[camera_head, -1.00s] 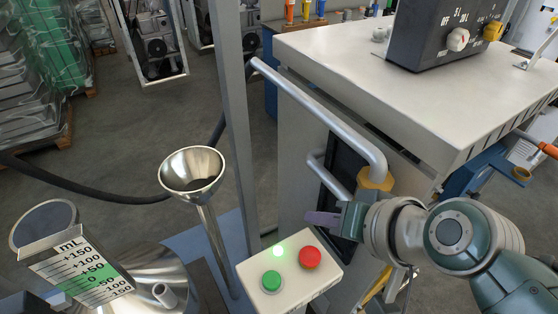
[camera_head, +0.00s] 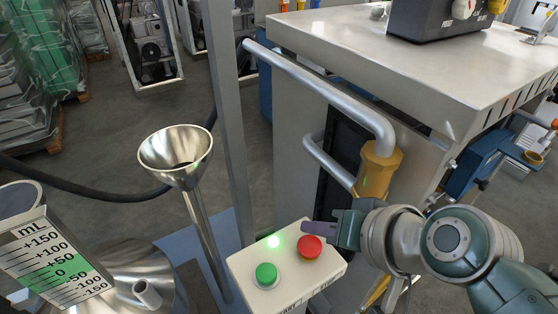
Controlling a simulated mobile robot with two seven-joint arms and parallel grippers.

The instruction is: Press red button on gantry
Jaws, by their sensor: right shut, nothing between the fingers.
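The red button (camera_head: 310,246) sits on the upper right of a white control box (camera_head: 290,286). My right gripper (camera_head: 318,233) is shut and empty. Its purple fingertips are right at the red button's back edge in the picture and overlap it slightly. I cannot tell whether they touch it. My left gripper is not in view.
A metal funnel (camera_head: 176,156) on a pole stands left of the box, beside a grey upright post (camera_head: 224,120). A cabinet with a bent metal handrail (camera_head: 330,88) stands behind my right gripper. A mL gauge (camera_head: 53,262) is at lower left.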

